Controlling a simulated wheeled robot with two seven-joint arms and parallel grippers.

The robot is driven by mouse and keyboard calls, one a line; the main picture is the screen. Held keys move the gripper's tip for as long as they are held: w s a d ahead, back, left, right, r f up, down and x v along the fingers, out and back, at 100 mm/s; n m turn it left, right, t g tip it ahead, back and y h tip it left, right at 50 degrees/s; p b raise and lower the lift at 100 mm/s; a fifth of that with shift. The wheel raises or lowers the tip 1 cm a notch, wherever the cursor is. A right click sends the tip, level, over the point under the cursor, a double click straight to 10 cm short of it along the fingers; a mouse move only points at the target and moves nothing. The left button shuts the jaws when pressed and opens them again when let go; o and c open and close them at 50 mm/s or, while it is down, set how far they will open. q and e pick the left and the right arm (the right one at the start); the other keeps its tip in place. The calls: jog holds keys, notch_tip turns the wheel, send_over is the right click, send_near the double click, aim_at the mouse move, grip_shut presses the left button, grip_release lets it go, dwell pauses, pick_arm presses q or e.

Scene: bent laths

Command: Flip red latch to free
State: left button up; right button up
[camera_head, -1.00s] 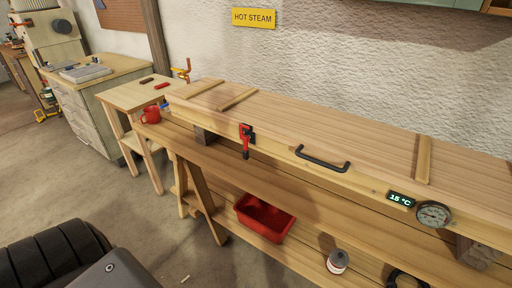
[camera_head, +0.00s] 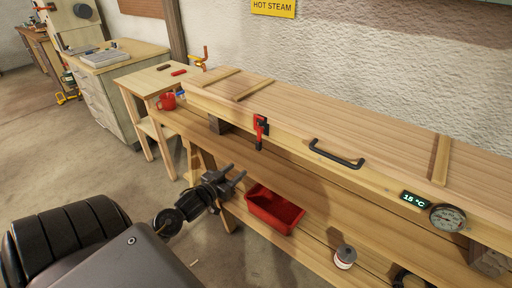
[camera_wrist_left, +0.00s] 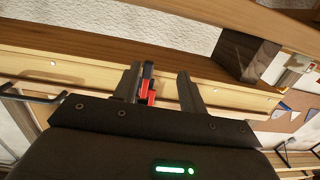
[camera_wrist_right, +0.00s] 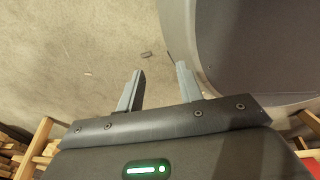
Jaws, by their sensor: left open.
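The red latch (camera_head: 260,130) is on the front face of the long wooden box (camera_head: 330,121), left of the black handle. My left gripper (camera_head: 236,173) is open and empty, below and a little left of the latch in the head view. In the left wrist view the latch (camera_wrist_left: 150,88) shows between the two fingers, beyond them and partly hidden; I see no contact. My right gripper (camera_wrist_right: 159,68) is open and empty, over bare floor; it is out of the head view.
A black bar handle (camera_head: 336,154), a 15 °C display (camera_head: 414,199) and a dial gauge (camera_head: 448,217) are on the box front. A red bin (camera_head: 273,210) and a spool (camera_head: 345,257) are below. A red mug (camera_head: 167,101) stands at the box's left end.

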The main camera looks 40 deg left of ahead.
pick_arm(q)
jog(key=t, duration=0.1)
send_near(257, 146)
jog(key=w+p, duration=0.1)
jog(key=w, duration=0.8)
jog(key=shift+w+a, duration=0.1)
grip_shut()
